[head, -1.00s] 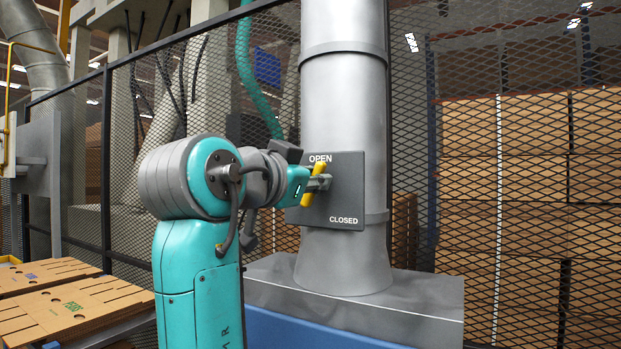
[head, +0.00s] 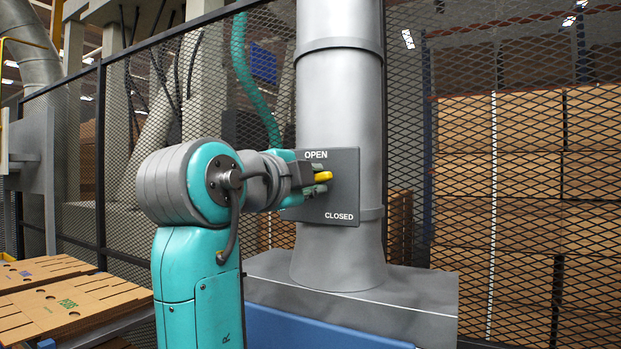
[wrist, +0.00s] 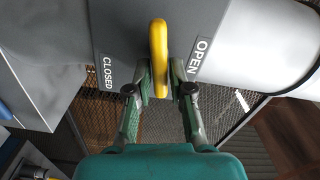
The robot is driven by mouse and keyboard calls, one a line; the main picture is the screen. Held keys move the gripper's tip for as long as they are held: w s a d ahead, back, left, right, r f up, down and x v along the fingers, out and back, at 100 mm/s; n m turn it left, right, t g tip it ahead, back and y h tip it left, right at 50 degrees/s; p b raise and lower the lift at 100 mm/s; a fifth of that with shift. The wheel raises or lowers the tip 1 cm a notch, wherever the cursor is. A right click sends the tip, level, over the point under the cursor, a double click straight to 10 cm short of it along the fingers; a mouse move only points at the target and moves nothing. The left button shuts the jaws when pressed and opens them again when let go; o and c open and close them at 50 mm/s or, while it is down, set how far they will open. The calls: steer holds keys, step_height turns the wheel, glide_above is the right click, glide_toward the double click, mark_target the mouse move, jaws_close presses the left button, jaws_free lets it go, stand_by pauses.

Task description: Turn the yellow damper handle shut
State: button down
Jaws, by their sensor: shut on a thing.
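The yellow damper handle (head: 324,176) sits on a dark grey plate (head: 334,204) fixed to a round grey duct. The plate reads OPEN at the top and CLOSED at the lower right. In the head view the handle lies about level, between the two words. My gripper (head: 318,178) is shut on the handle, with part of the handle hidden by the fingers. In the wrist view the yellow handle (wrist: 159,55) stands between the two fingers of my gripper (wrist: 161,80), with the CLOSED label to its left and OPEN to its right.
The grey duct (head: 338,100) rises from a grey-topped blue base (head: 400,300). Black mesh fencing (head: 470,220) stands behind it, with stacked cartons beyond at right. Flat cardboard (head: 70,300) lies stacked at lower left.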

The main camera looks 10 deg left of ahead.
steer(key=shift+f+m, duration=0.2)
steer(key=shift+m, duration=1)
steer(key=c, duration=1.2)
jaws_free()
steer(key=shift+o, duration=0.2)
steer(key=v, duration=1.2)
